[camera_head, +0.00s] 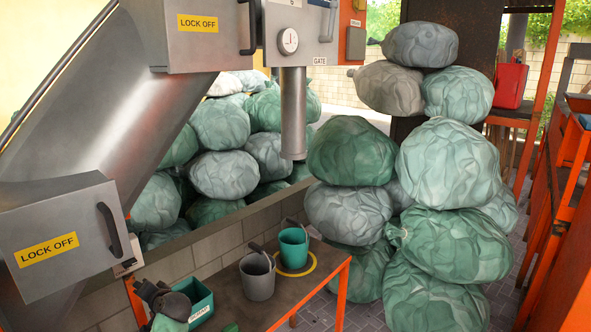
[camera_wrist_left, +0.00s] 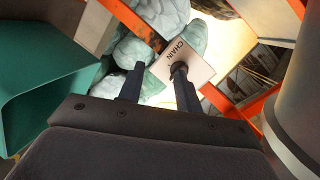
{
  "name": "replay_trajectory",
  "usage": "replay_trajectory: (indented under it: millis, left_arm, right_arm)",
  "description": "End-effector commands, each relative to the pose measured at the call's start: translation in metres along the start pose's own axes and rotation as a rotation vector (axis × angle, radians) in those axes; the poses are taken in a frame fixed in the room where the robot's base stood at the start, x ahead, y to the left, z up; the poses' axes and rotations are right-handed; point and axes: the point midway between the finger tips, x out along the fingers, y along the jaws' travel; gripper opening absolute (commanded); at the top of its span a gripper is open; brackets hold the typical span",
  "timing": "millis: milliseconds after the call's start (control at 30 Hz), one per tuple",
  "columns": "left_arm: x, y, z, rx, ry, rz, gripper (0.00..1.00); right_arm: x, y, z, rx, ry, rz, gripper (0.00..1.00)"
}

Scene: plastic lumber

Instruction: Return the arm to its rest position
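My left gripper (camera_wrist_left: 158,88) shows in the left wrist view. Its two dark fingers are spread apart with nothing held between them. A white plate marked CHAIN (camera_wrist_left: 186,58) with a dark round knob appears beyond the fingers, close to the right finger in the picture; I cannot tell whether they touch. In the head view a dark shape (camera_head: 152,292) sits at the lower left beside a teal bin (camera_head: 203,297); I cannot tell whether it is part of my arm. My right gripper is in neither view.
A grey bucket (camera_head: 258,276) and a teal bucket (camera_head: 294,247) stand on a brown table (camera_head: 238,311) with orange legs. Stacked bags (camera_head: 448,165) rise at the right. A metal chute with a LOCK OFF door (camera_head: 62,240) fills the left. A teal container (camera_wrist_left: 45,95) flanks my left gripper.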

Motion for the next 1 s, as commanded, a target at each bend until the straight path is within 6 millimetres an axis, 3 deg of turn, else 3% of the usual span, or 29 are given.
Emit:
replay_trajectory:
  millis: [167, 367, 700, 1000]
  left_arm:
    - [-0.035, 0.014, -0.011, -0.2, -0.01, 0.187, 0.35]
    - [-0.101, 0.065, 0.002, -0.34, -0.044, 0.467, 0.35]
    - [-0.241, 0.166, 0.083, -0.341, -0.143, 0.905, 0.35]
    - [-0.338, 0.219, 0.171, -0.268, -0.222, 1.11, 0.35]
  right_arm:
    - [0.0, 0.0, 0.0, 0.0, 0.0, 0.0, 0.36]
    - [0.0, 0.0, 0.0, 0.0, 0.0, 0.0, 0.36]
    - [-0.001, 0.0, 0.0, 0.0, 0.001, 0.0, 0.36]
    - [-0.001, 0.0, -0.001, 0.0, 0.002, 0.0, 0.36]
